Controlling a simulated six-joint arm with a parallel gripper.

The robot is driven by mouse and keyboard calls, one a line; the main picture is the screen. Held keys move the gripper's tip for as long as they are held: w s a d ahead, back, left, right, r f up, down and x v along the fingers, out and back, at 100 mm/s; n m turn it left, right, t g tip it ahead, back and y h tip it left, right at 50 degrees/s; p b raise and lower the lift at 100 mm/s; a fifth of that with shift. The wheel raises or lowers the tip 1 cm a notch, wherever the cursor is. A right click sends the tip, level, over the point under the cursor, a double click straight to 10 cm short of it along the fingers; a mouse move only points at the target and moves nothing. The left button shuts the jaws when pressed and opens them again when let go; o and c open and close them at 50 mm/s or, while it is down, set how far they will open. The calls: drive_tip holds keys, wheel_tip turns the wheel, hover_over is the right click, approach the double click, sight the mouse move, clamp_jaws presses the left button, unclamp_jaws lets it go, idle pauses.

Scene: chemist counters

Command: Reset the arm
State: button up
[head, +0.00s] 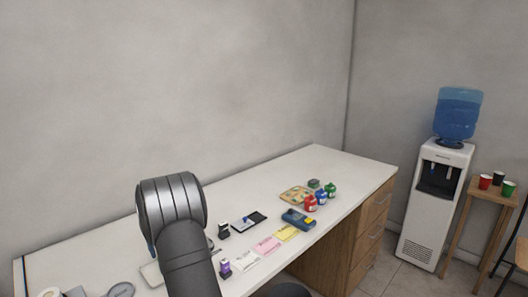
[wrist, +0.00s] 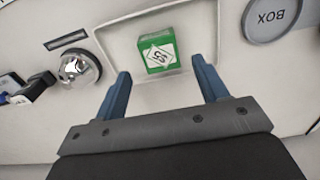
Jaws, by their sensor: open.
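My gripper (wrist: 160,76) is open in the wrist view, its two blue fingers spread apart. A green box with a white label (wrist: 158,50) sits just beyond the fingertips, lined up with the gap between them and apart from both. It rests in a pale shallow tray (wrist: 118,38). In the head view my own arm stands over the near left of the counter and hides the gripper and the green box.
The white counter (head: 330,165) holds a purple stamp (head: 225,268), pink (head: 267,246) and yellow (head: 286,233) cards, a blue device (head: 298,219) and small bottles (head: 311,203).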

wheel_tip(320, 180, up, 7)
wheel_tip(320, 180, down, 11)
drive_tip(key=shift+f, duration=0.15)
wheel_tip(320, 180, up, 4)
drive_tip(key=shift+f, duration=0.15)
drive_tip(key=d+r, duration=0.7)
drive_tip(key=d, duration=0.4)
drive_tip(key=s+a+n, duration=0.9)
drive_tip(key=s+a, duration=0.1)
drive_tip(key=a, duration=0.1)
drive_tip(key=a+f, duration=0.2)
drive_tip(key=a, duration=0.1)
drive_tip(key=s+a+f, duration=0.1)
drive_tip(key=a+f, duration=0.1)
drive_tip(key=a, duration=0.2)
drive_tip(key=s+a+f, duration=0.1)
drive_tip(key=a+f, duration=0.1)
drive_tip(key=a, duration=0.1)
drive_tip(key=shift+a+f, duration=0.35)
drive_tip(key=shift+s+a+f, duration=0.1)
drive_tip(key=shift+a+f, duration=0.1)
drive_tip(key=shift+f, duration=0.3)
drive_tip(key=shift+a+f, duration=0.2)
drive_tip(key=shift+f, duration=0.85)
